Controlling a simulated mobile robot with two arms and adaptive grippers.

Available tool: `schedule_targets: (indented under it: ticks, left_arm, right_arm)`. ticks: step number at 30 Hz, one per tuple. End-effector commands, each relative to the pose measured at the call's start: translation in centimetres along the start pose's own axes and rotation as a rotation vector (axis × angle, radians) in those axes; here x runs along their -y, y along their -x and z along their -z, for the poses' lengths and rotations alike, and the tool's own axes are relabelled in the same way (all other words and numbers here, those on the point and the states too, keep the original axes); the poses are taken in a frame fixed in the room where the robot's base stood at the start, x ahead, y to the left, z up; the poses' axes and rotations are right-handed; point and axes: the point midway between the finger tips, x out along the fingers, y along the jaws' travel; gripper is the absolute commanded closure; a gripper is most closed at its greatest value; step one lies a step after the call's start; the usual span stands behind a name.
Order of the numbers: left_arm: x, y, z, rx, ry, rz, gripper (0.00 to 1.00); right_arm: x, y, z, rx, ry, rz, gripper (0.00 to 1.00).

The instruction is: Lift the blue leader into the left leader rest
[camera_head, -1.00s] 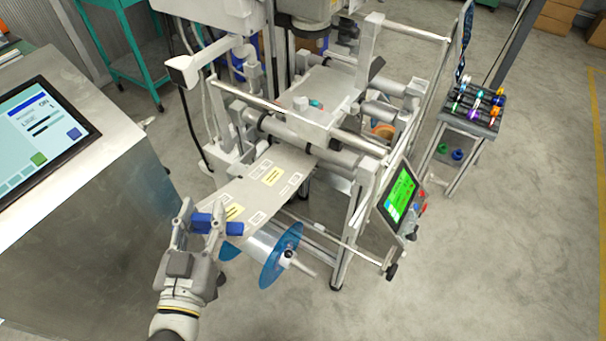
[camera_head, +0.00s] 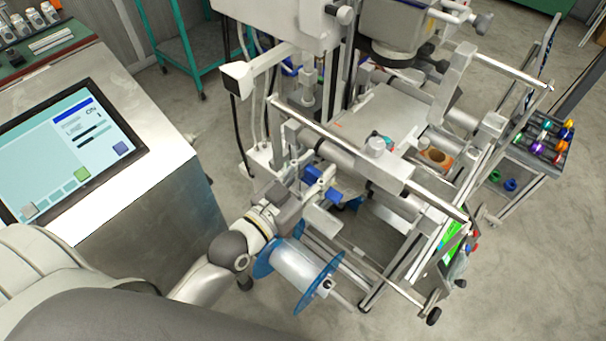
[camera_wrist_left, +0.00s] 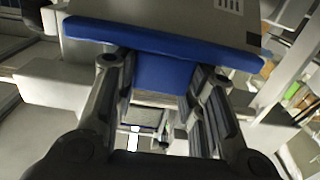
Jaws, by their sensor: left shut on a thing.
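The blue leader (camera_head: 316,172) is a blue bar with a tab, in front of the machine's rollers. In the left wrist view the blue leader (camera_wrist_left: 160,40) spans the top, with a grey printed web (camera_wrist_left: 150,10) behind it. My left gripper (camera_head: 310,188) is shut on the leader's tab; in the left wrist view the gripper's fingers (camera_wrist_left: 160,95) stand on either side of that tab. I cannot tell which part of the machine is the left leader rest. My right gripper is not in view.
A clear reel with blue flanges (camera_head: 297,272) sits just below my left gripper. A long metal bar (camera_head: 350,150) crosses the machine front close to the leader. A steel console with a screen (camera_head: 75,150) stands at left. A stand with coloured spools (camera_head: 545,140) is at right.

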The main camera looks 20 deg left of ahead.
Motion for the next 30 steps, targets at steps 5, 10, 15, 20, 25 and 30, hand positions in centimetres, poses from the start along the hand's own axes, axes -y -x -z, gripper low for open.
schedule_targets:
  ticks: [5,10,15,20,25,30]
  left_arm:
    - [0.0,-0.1,-0.8,0.002,0.000,-0.004,0.90]
    - [0.0,-0.1,-2.2,0.001,0.001,-0.003,0.90]
    - [0.0,0.0,-4.1,0.000,0.001,-0.002,0.90]
    - [0.0,0.0,-5.9,-0.001,-0.001,-0.002,0.90]
    - [0.0,0.0,-7.7,0.001,0.000,-0.003,0.90]
    - [0.0,-0.1,-9.2,0.001,0.000,-0.003,0.90]
  right_arm:
    - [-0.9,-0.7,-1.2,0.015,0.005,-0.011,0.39]
    - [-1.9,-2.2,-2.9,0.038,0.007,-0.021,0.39]
    - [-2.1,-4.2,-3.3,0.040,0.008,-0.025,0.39]
    - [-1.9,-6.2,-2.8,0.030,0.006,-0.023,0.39]
    - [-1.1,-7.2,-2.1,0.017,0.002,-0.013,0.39]
    - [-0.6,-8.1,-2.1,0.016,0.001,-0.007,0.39]
